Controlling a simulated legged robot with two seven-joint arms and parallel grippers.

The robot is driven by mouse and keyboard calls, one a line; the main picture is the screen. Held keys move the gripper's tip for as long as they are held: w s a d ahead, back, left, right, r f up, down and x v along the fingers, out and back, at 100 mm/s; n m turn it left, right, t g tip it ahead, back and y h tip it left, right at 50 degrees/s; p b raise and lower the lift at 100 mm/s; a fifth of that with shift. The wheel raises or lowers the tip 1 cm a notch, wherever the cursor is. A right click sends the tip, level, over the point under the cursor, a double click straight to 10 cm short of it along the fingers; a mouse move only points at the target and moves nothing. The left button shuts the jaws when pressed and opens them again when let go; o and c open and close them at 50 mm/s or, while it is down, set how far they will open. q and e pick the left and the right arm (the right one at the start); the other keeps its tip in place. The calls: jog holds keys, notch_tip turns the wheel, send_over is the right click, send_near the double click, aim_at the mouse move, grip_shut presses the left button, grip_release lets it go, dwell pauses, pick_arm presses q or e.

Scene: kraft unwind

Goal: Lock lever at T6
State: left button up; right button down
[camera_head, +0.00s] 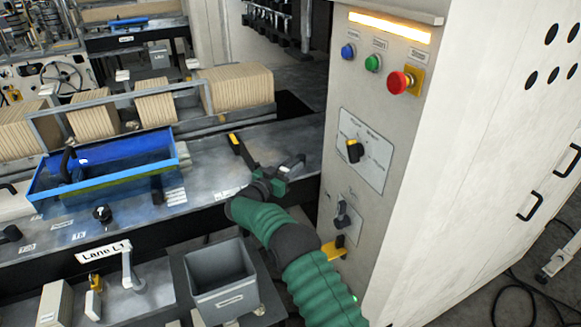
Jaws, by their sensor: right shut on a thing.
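My right arm in its green sleeve comes in from the bottom right. My right gripper (272,176) is low over the right end of the grey lane bench (215,160), beside the control cabinet. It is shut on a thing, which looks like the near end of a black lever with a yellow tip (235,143). The lever slants away from the gripper to the upper left. The contact is mostly hidden by the gripper. A label reading T6 cannot be made out. My left gripper is not in view.
The cabinet front (390,105) has blue, green and red buttons, a yellow-black knob (354,151) and a yellow handle (334,248). A blue tray (105,178) lies on the bench at left. A grey bin (220,283) stands below. Brown board stacks (235,88) are behind.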

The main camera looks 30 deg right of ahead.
jog(key=c, duration=0.9)
grip_release()
jog(key=shift+w, duration=0.15)
jog(key=b+v, duration=0.2)
jog(key=v, duration=1.5)
